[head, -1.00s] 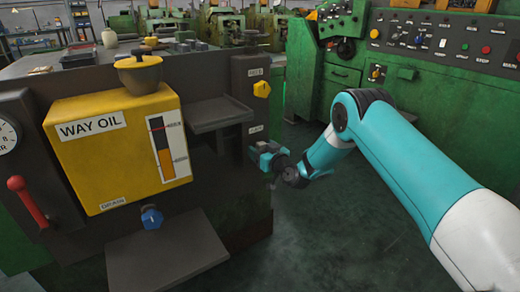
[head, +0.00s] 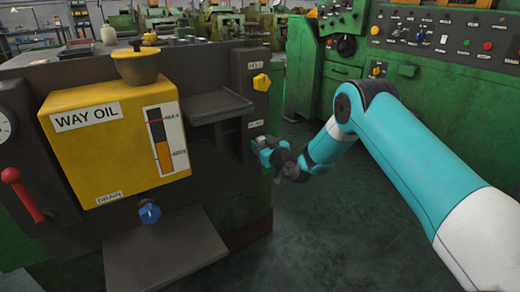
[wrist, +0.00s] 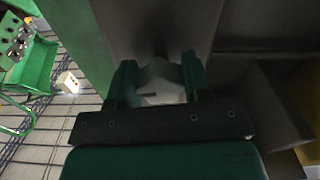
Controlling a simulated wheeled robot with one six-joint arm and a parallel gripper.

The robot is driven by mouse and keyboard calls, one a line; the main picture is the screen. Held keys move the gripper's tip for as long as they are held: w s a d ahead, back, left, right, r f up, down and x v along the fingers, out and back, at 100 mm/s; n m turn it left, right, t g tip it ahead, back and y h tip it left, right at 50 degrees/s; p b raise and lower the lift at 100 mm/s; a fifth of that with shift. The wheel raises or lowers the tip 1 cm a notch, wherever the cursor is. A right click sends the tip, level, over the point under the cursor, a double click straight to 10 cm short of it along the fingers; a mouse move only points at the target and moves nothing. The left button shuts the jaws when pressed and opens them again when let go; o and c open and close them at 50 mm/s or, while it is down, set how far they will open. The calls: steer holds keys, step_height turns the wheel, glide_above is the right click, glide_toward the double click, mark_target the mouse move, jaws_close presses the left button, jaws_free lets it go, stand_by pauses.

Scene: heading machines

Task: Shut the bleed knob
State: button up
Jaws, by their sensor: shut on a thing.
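My gripper (head: 266,148) is at the right end of the dark machine panel, just below a small label. In the wrist view my gripper (wrist: 158,76) has its two dark green fingers on either side of a pale grey-white knob (wrist: 162,84), shut on it. A dark line shows on the knob's face. In the head view the gripper hides this knob, and the label above it is too small to read surely. The knob is in the place below the yellow knob (head: 262,82).
A yellow WAY OIL box (head: 95,165) with a sight gauge stands left, with a blue drain knob (head: 149,211) below it. A dark shelf (head: 217,107) juts out left of my gripper. A red lever (head: 22,195) is far left. A green cabinet (head: 345,95) stands behind my arm.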

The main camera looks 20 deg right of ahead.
steer(key=n+b, duration=0.2)
steer(key=b, duration=0.1)
steer(key=n+b, duration=0.2)
steer(key=b, duration=0.1)
steer(key=shift+a+f, duration=0.1)
steer(key=shift+f, duration=0.3)
steer(key=n+b, duration=0.5)
steer(key=b, duration=0.2)
steer(key=shift+b, duration=0.35)
steer(key=n+b, duration=0.3)
steer(key=b, duration=0.2)
steer(key=shift+r+n, duration=0.1)
steer(key=shift+n, duration=0.2)
steer(key=n+b, duration=0.3)
steer(key=b, duration=0.1)
steer(key=shift+r+n, duration=0.3)
steer(key=shift+n, duration=0.1)
steer(key=shift+r+b, duration=0.1)
steer(key=shift+b, duration=0.25)
steer(key=o, duration=0.9)
steer(key=shift+d+r, duration=0.1)
steer(key=shift+d, duration=0.1)
